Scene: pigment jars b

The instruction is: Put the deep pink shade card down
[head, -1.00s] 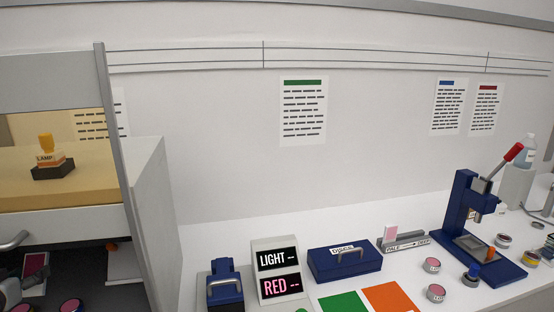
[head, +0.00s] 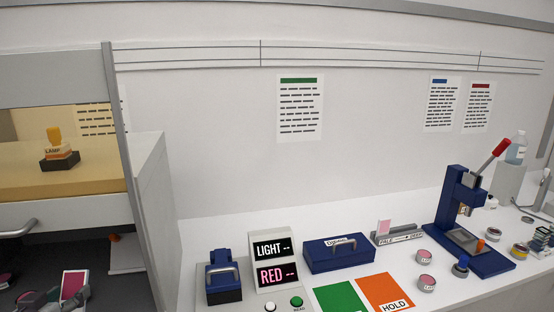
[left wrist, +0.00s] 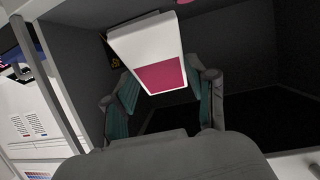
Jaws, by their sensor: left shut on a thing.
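The deep pink shade card (head: 75,285) is a white-bordered card with a deep pink patch, low in the dark bay at the left of the head view. My left gripper (head: 45,298) is shut on it, partly cut off by the bottom edge. In the left wrist view the card (left wrist: 162,77) sits between the teal-padded fingers of the gripper (left wrist: 160,88), tilted, over a dark interior. Whether its lower edge touches a surface cannot be told. A grey card rack (head: 400,238) marked "PALE" to "DEEP" holds a pale pink card (head: 384,226). My right gripper is not in view.
A cabinet post (head: 117,130) and grey side wall (head: 155,210) separate the bay from the white bench. The bench holds a display (head: 274,262), a blue box (head: 338,255), green (head: 340,298) and orange mats (head: 386,291), pink jars (head: 425,257) and a blue press (head: 463,220).

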